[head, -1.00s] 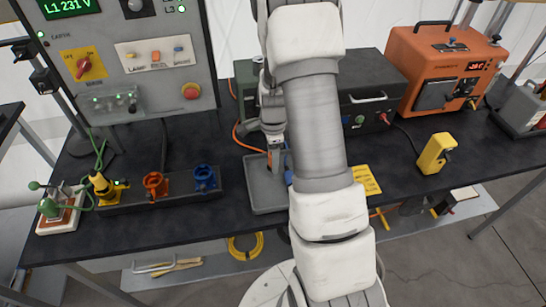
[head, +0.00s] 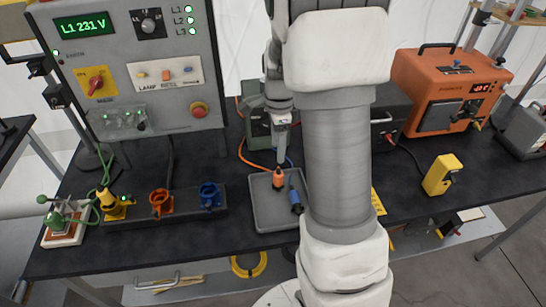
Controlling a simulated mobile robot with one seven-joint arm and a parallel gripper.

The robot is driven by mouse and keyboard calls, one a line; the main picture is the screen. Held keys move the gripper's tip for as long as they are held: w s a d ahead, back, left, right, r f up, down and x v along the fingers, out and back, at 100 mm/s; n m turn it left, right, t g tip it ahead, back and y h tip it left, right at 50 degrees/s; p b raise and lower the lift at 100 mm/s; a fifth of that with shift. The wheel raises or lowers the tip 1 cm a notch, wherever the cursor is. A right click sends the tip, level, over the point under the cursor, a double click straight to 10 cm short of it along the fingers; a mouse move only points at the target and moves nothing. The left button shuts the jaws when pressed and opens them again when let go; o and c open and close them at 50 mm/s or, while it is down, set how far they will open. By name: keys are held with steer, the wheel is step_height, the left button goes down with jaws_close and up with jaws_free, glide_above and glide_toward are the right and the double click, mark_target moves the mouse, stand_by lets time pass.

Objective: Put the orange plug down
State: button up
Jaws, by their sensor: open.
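The orange plug (head: 278,180) stands upright in the grey tray (head: 262,216), near its back. My gripper (head: 281,128) is open and just above the plug, apart from its body as far as I can see. The fingertips are small in this view. A blue plug (head: 296,199) lies tilted in the same tray, to the right of the orange one. My arm covers the tray's right side.
Left of the tray is a socket strip with an orange socket (head: 161,203), a blue socket (head: 209,194) and a yellow plug (head: 113,205). The control panel (head: 126,65) stands behind. A yellow meter (head: 442,174) and orange unit (head: 449,83) are at right.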

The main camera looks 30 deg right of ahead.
steer(key=s+a+r+n+t, duration=0.1)
steer(key=s+a+r+n, duration=0.25)
steer(key=r, duration=0.25)
steer(key=s+a+r+n+t, duration=0.1)
steer(key=s+a+r+n, duration=0.2)
steer(key=r+n, duration=0.2)
steer(key=s+a+r+n+t, duration=0.1)
steer(key=s+a+r+n, duration=0.2)
steer(key=s+n, duration=0.3)
steer(key=s+a+r+n+t, duration=0.2)
steer(key=s+a+r+n, duration=0.1)
steer(key=s+n, duration=0.3)
steer(key=shift+s+a, duration=0.25)
steer(key=shift+a, duration=0.05)
steer(key=shift+r, duration=0.1)
steer(key=shift+c, duration=1.3)
steer(key=shift+s, duration=0.1)
